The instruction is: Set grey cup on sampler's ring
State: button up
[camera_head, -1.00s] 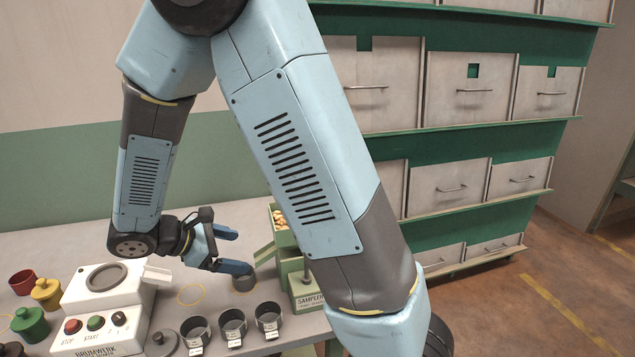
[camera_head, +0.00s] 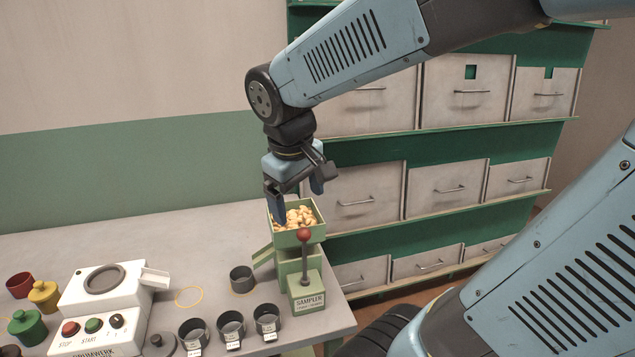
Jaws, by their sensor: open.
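A dark grey cup (camera_head: 242,281) stands upright on the table below the chute on the left of the green sampler (camera_head: 307,294). A thin yellow line shows around the cup's base, so it appears to stand on a ring there. The sampler has a nut-filled hopper on top and a lever with a red knob (camera_head: 304,235). My gripper (camera_head: 297,204) is open, pointing down, with its blue fingers at or just above the back of the hopper. Whether a finger touches the hopper or nuts I cannot tell. The gripper is apart from the cup.
An empty yellow ring (camera_head: 190,296) lies beside the white machine (camera_head: 103,300). Three labelled dark cups (camera_head: 231,325) stand along the front edge. Red, yellow and green pots (camera_head: 43,294) are at the left. Drawer cabinets (camera_head: 440,190) stand behind. The table's back left is clear.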

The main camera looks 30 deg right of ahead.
jog(key=s+d+r+m+t+y, duration=0.1)
jog(key=s+r+m+t, duration=0.2)
jog(key=s+r+m, duration=0.1)
jog(key=shift+s+d+r+y, duration=0.2)
jog(key=shift+s+r+y, duration=0.1)
jog(key=shift+s+y, duration=0.1)
